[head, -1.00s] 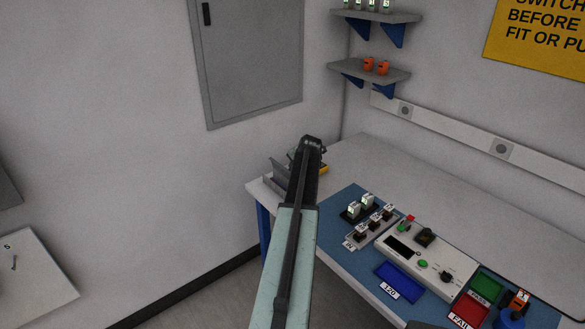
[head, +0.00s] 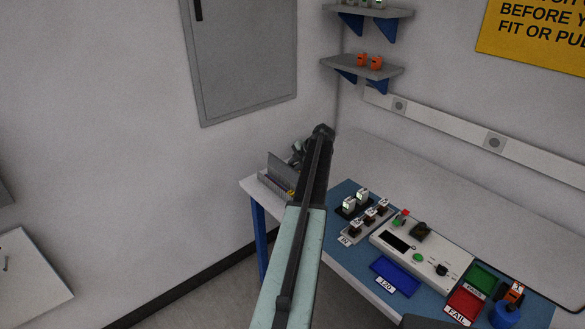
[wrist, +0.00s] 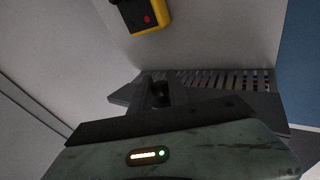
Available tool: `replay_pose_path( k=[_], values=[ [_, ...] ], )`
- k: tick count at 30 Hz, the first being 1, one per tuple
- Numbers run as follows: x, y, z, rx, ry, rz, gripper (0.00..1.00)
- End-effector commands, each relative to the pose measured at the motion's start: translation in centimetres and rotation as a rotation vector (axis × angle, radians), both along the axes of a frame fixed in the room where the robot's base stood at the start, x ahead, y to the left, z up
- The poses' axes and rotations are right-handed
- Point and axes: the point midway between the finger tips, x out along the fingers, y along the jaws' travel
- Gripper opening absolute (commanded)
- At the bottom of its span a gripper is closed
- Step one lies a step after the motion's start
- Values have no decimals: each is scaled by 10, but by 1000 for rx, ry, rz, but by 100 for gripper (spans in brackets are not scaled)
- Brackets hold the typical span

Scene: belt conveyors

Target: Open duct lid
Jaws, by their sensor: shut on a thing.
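The grey slotted duct (head: 272,187) lies at the left end of the bench, and its slots with coloured wires show in the wrist view (wrist: 225,80). A flat grey plate, which looks like the duct lid (head: 281,167), stands tilted up along the duct. My gripper (head: 296,156) is beside the plate's upper edge, partly hidden by my arm. In the wrist view my gripper (wrist: 160,93) is shut on the dark grey lid (wrist: 125,95). The exact contact is dim and partly hidden by the gripper body.
A yellow and black device (wrist: 145,14) lies close to the duct. To the right on the blue mat are a control panel (head: 422,255), a blue tray (head: 395,277) and several small parts. A wall cabinet (head: 240,60) and shelves (head: 362,67) are above.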

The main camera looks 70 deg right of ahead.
Motion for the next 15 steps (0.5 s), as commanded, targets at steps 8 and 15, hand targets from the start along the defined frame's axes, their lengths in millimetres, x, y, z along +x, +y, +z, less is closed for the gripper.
replay_pose_path(
  k=[8,15],
  values=[
    [-3,0,-1,0,6,-1,41],
    [-1,0,-1,0,4,0,43]
  ],
)
